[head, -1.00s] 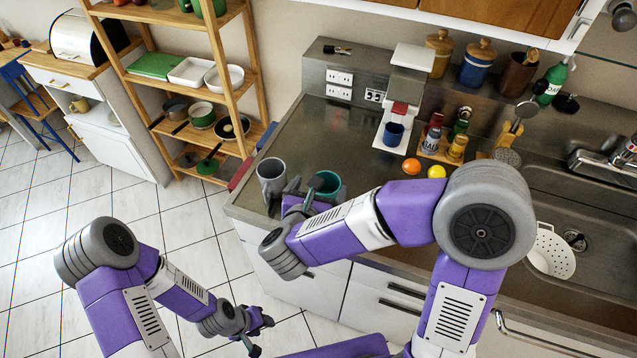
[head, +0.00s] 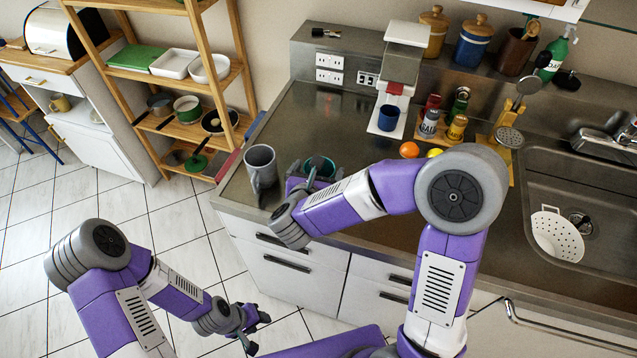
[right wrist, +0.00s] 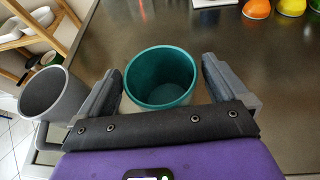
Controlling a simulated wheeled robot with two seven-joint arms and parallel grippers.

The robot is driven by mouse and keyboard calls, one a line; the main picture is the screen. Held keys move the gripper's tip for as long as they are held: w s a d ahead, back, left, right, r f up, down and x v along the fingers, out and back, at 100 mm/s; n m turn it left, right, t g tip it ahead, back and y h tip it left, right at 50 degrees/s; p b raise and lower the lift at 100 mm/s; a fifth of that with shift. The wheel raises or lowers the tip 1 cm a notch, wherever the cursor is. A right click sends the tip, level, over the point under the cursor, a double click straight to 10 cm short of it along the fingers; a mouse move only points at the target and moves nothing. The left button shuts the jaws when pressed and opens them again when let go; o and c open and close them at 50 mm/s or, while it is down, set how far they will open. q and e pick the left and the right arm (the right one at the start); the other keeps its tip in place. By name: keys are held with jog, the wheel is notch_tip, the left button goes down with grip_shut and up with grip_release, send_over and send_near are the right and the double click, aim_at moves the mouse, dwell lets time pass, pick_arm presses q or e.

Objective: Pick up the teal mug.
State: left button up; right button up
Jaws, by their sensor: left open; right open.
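The teal mug (right wrist: 160,78) stands upright on the counter in the right wrist view, between the two open fingers of my right gripper (right wrist: 158,85). A gap shows on the right side of the mug; the left finger is close to it. In the head view the teal mug (head: 320,166) is mostly hidden behind my right gripper and forearm. A grey mug (head: 261,166) stands just to its left, and it also shows in the right wrist view (right wrist: 52,95). My left gripper (head: 258,328) is open and empty, low over the floor, away from the counter.
A coffee machine with a blue mug (head: 388,118) stands at the back. The sink with a white colander (head: 557,235) is at the right. The counter's left end is close to the grey mug.

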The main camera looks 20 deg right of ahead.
jog(key=shift+w+d+f, duration=0.15)
jog(key=shift+w+d, duration=0.05)
jog(key=shift+w, duration=0.2)
jog(key=shift+c, duration=0.3)
jog(key=c, duration=1)
jog(key=shift+c, duration=0.2)
